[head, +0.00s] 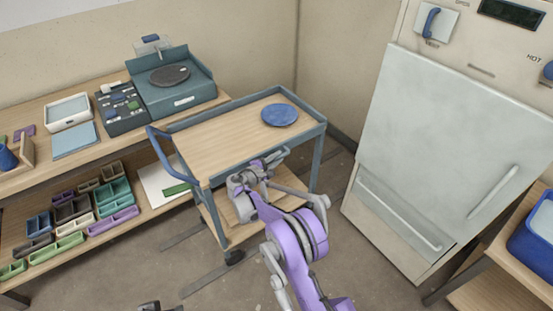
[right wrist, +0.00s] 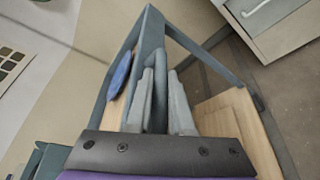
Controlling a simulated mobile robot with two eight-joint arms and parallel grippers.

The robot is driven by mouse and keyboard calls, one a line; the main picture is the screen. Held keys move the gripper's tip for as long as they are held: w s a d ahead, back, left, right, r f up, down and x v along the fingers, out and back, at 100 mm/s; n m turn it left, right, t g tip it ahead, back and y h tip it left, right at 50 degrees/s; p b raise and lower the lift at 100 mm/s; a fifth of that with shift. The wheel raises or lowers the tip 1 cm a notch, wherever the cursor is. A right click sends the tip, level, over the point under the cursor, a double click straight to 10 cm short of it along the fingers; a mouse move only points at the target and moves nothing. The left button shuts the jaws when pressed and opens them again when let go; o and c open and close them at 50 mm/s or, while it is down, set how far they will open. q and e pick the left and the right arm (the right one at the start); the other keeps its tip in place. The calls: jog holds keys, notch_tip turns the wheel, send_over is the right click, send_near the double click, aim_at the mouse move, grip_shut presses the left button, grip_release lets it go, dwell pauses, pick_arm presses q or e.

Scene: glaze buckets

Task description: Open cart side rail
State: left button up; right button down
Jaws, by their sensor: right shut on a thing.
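The cart (head: 225,138) has a wooden top and a blue-grey frame. Its near side rail (head: 307,138) runs along the front edge of the top, at the same height as the rest of the rim; it also shows in the right wrist view (right wrist: 152,28). My right gripper (head: 277,158) is shut on this rail, with one finger on each side of it in the right wrist view (right wrist: 161,98). The gripper hides part of the rail. Dark tips at the bottom edge of the head view may be my left gripper (head: 150,306), mostly out of frame.
A blue round plate (head: 279,115) lies on the cart top. The workbench (head: 225,98) with a turntable unit (head: 175,85) stands behind and left. Trays (head: 72,210) fill its lower shelf. A large pale kiln-like cabinet (head: 440,140) stands right. Floor is open in front of the cart.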

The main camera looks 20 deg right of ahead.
notch_tip(320, 180, down, 6)
jog(key=s+m+t+h+b, duration=0.1)
jog(key=m+h+b, duration=0.4)
jog(key=m+b, duration=0.7)
jog(key=shift+d+m+t+h, duration=0.25)
jog(key=shift+m+t, duration=0.35)
jog(key=shift+m, duration=1.8)
jog(key=shift+a, duration=0.1)
jog(key=c, duration=1.1)
grip_release()
jog(key=shift+s, duration=0.1)
jog(key=v, duration=1)
jog(key=shift+s+a+f, duration=0.15)
jog(key=shift+a, duration=0.2)
